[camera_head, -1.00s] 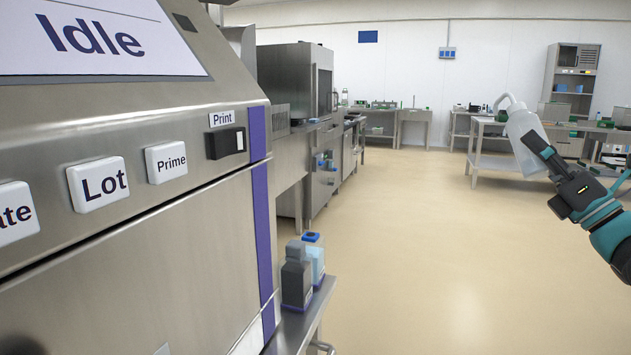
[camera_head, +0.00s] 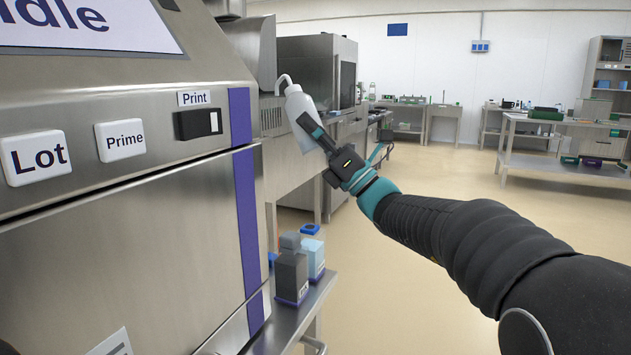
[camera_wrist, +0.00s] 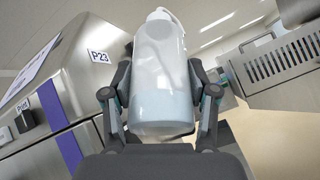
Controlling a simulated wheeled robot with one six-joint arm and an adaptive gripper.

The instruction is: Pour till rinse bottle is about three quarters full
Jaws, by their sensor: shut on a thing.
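My gripper (camera_head: 318,138) is shut on a pale, translucent bottle (camera_head: 300,108) with a thin curved spout at its top. I take it for the rinse bottle. It is in the air beside the right side of the steel machine and leans a little to the left in the head view. In the wrist view the bottle (camera_wrist: 160,75) sits between both fingers of my gripper (camera_wrist: 160,100), with its spout up. No stream of liquid shows.
A steel unit (camera_head: 317,72) stands behind. The floor (camera_head: 440,185) to the right is open.

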